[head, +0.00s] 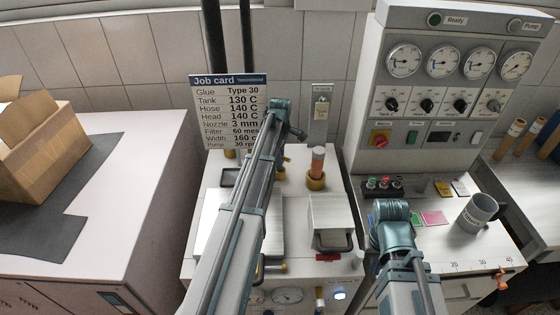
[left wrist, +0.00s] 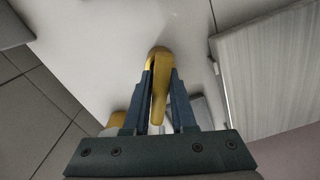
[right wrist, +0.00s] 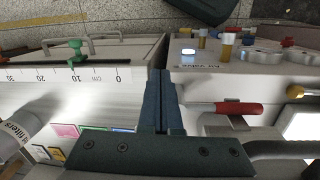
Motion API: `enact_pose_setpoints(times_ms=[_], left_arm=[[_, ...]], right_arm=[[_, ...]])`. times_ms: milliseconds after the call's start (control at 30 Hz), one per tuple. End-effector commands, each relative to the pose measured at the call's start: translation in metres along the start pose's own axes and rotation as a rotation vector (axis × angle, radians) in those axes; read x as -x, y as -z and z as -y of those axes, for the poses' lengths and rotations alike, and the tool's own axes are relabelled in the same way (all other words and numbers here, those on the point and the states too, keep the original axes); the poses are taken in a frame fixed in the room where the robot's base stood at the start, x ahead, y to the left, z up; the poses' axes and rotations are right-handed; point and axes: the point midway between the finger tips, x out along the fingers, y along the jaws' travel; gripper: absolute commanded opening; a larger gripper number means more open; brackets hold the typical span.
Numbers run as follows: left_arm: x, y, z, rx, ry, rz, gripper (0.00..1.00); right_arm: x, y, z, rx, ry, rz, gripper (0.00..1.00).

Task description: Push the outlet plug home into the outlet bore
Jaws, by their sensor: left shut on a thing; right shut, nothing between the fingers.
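In the left wrist view my left gripper (left wrist: 160,78) is shut on a yellow bar-like piece (left wrist: 159,95), perhaps the outlet plug. Its far rounded end is close to a pale surface; I cannot tell whether it touches or enters a bore. In the head view the left arm reaches to the back of the white machine (head: 335,278), and its fingers are hidden. The outlet bore is not clearly visible. My right gripper (right wrist: 160,82) is shut and empty, pointing between the machine and the bench with the ruler.
A red-handled lever (right wrist: 240,108) sits near my right fingers. A gauge panel (head: 455,80) and grey cup (head: 478,213) are at right; a cardboard box (head: 42,135) is at left.

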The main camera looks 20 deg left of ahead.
Motion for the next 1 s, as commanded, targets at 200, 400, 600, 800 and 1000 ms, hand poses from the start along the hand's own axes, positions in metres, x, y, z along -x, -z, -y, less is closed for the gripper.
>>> enact_pose_setpoints(times_ms=[200,400,600,800,1000], left_arm=[[0.0097,0.0,0.0,0.0,0.0,0.0,0.0],[0.0095,0.0,0.0,0.0,0.0,0.0,0.0],[0.0094,0.0,0.0,0.0,0.0,0.0,0.0],[0.0094,0.0,0.0,0.0,0.0,0.0,0.0],[0.0095,0.0,0.0,0.0,0.0,0.0,0.0]], right_arm=[[0.0097,-0.0006,-0.0009,0.0,0.0,0.0,0.0],[0.0094,-0.0006,-0.0009,0.0,0.0,0.0,0.0],[0.0094,-0.0006,-0.0009,0.0,0.0,0.0,0.0],[0.0094,-0.0006,-0.0009,0.0,0.0,0.0,0.0],[0.0094,-0.0006,-0.0009,0.0,0.0,0.0,0.0]])
